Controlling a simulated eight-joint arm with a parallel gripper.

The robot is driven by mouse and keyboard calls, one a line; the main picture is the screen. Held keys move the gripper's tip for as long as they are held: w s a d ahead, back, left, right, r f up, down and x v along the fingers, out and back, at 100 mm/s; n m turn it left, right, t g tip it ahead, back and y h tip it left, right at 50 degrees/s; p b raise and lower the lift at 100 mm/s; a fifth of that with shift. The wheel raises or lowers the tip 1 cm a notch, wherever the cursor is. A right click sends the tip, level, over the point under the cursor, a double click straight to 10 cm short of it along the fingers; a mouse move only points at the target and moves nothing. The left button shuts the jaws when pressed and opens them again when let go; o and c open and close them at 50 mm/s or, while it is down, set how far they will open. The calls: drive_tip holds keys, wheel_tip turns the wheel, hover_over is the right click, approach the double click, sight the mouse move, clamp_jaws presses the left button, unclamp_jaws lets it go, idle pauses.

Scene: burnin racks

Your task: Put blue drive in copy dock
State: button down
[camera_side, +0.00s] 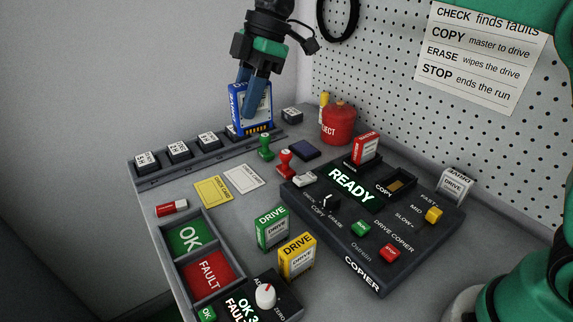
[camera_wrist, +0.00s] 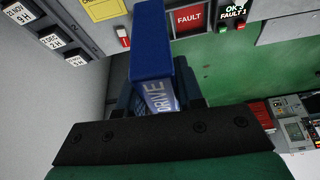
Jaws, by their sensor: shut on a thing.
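The blue drive (camera_side: 238,108) is upright between the fingers of my gripper (camera_side: 252,98) in the side view, over the right end of the rack of labelled slots. I cannot tell whether its bottom edge touches the rack. The drive (camera_wrist: 152,45) also shows in the wrist view, between my fingers (camera_wrist: 160,92). My gripper is shut on it. The copier (camera_side: 340,235) stands to the right with its screen reading READY. Its copy dock (camera_side: 398,186) is an open slot that looks empty. A red drive (camera_side: 365,148) stands in the slot beside it.
A green drive (camera_side: 272,228) and a yellow drive (camera_side: 296,256) stand in front of the copier. OK and FAULT trays (camera_side: 186,215) are at front left. A white drive (camera_side: 456,185) stands far right.

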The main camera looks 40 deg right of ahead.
drive_tip(key=s+d+f, duration=0.1)
drive_tip(key=d+f, duration=0.1)
drive_tip(key=d, duration=0.5)
drive_tip(key=s+d+f, duration=0.1)
drive_tip(key=s+d, duration=0.1)
drive_tip(key=d, duration=0.5)
drive_tip(key=s+d+f, duration=0.5)
drive_tip(key=s+d, duration=0.4)
drive_tip(key=d, duration=0.1)
drive_tip(key=shift+n, duration=0.4)
drive_tip(key=shift+w+d+f, duration=0.15)
drive_tip(key=shift+f, duration=2.4)
drive_tip(key=shift+f, duration=1.2)
drive_tip(key=shift+c, duration=0.5)
unclamp_jaws()
wheel_tip(320, 180, up, 7)
